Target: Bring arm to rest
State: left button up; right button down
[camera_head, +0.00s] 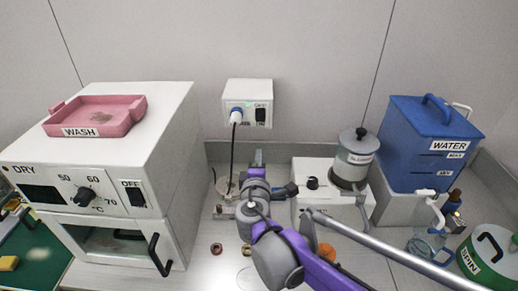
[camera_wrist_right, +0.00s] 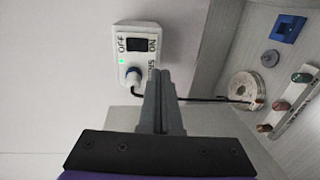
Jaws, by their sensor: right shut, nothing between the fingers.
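My right arm comes in from the lower right of the head view, with purple and grey links. Its right gripper (camera_head: 258,157) points away toward the back wall, over the middle of the worktop. In the right wrist view the gripper (camera_wrist_right: 160,85) has its two grey fingers together with nothing between them. The fingertips appear just in front of the wall outlet box (camera_wrist_right: 140,50); the gap to it cannot be judged. My left gripper is not in view.
The white dryer (camera_head: 150,200) stands left, with a pink wash tray (camera_head: 95,118) on top. The outlet box (camera_head: 248,98) has a plugged-in cord. A grey pot (camera_head: 355,158), blue water tank (camera_head: 425,150) and green-white spin container (camera_head: 490,258) stand right. Small parts lie around my arm.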

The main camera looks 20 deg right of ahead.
jog(key=shift+s, duration=0.15)
dwell(0.4)
jog(key=s+d+f+m+g+y, duration=0.1)
jog(key=s+d+f+m+g, duration=0.2)
jog(key=s+f+m+g, duration=0.55)
jog(key=s+a+f+m+y, duration=0.1)
jog(key=s+a+f+y, duration=0.1)
jog(key=s, duration=0.3)
jog(key=s+a+f+m+y, duration=0.2)
jog(key=s+a+f, duration=0.2)
jog(key=s, duration=0.2)
jog(key=s+a+f+m+g+y+p, duration=0.1)
jog(key=s+a+f+y, duration=0.1)
jog(key=s+a+f, duration=0.1)
jog(key=s+f, duration=0.1)
jog(key=s, duration=0.1)
jog(key=shift+s, duration=0.4)
